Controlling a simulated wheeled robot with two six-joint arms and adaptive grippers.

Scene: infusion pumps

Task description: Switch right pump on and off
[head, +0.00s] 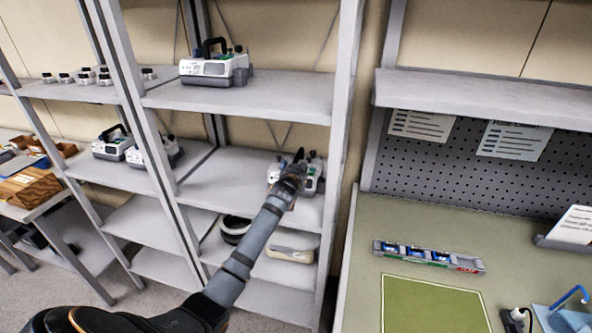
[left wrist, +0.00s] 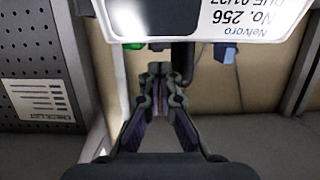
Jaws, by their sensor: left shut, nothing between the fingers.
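A white and grey infusion pump (head: 314,174) stands on the middle shelf at the right end of the rack. My left arm reaches to it, and my left gripper (head: 298,160) covers the middle of the pump's front. The pump's switch and display are not clear in either view. My right gripper is not in view.
Another pump (head: 214,68) stands on the shelf above. Two more pumps (head: 112,145) sit on the left rack. Rack posts (head: 341,120) border the shelf. A green workbench (head: 520,262) with a tray strip (head: 428,257) is at right. Lower shelf holds rounded items (head: 292,246).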

